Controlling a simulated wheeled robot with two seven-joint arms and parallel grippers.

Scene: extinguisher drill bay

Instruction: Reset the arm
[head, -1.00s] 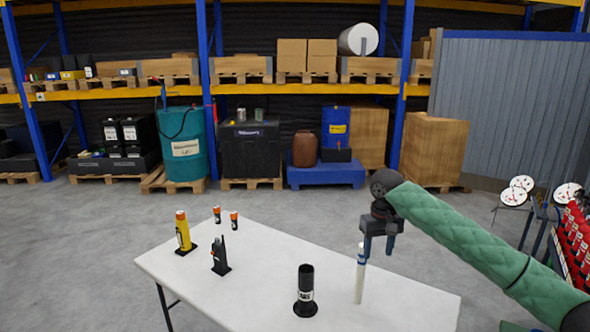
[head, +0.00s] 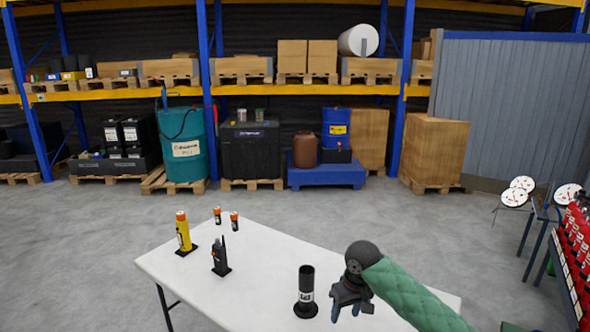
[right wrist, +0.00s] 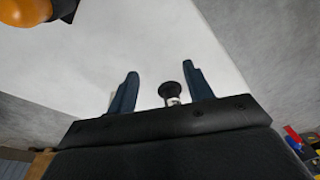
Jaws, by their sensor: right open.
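My right arm in its green quilted sleeve (head: 415,297) comes in from the lower right in the head view. My right gripper (head: 346,312) is low over the right part of the white table (head: 255,287), just right of the black cylindrical holder (head: 306,285) with a white label. It is open, with nothing seen held. In the right wrist view the two blue fingers of the gripper (right wrist: 163,74) are apart. My left gripper is not in view.
A yellow flashlight (head: 183,231), a black radio (head: 220,257) and two small orange-topped batteries (head: 234,221) stand on the left of the table. Red extinguishers (head: 577,245) stand at the right. The table between radio and holder is clear.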

